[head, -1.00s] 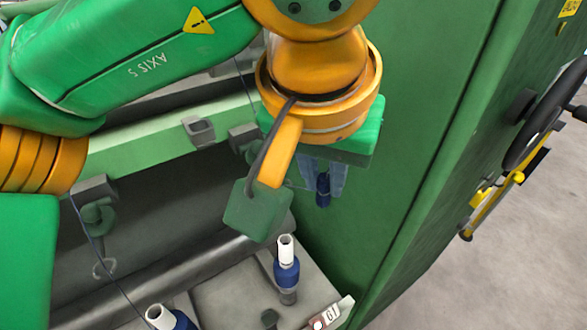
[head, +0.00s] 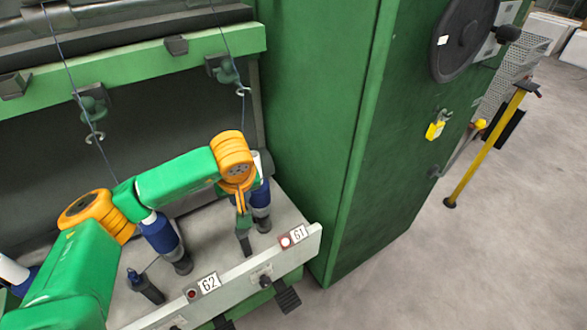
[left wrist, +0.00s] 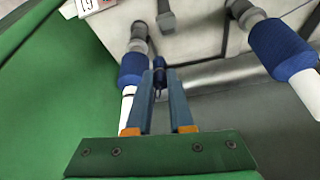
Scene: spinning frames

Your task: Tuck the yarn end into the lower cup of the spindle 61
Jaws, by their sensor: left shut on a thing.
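Spindle 61 (head: 262,198) stands upright at the right end of the rail, with blue yarn on a white tube and a grey lower cup (head: 263,224). My left arm's orange wrist covers part of it, and the left fingers are hidden there. In the left wrist view, my left gripper (left wrist: 160,82) has its blue-grey fingers shut on a small dark blue yarn end (left wrist: 159,64). The fingers are close beside the spindle 61 yarn (left wrist: 133,70), and its grey cup (left wrist: 138,45) lies farther off beyond the tips. Contact cannot be told. My right gripper is not in view.
Spindle 62 (head: 164,240) stands left of spindle 61. A dark lever (head: 245,246) stands just in front of spindle 61. A green cabinet wall (head: 315,130) rises close on the right. Thin yarns hang from guides (head: 225,72) above.

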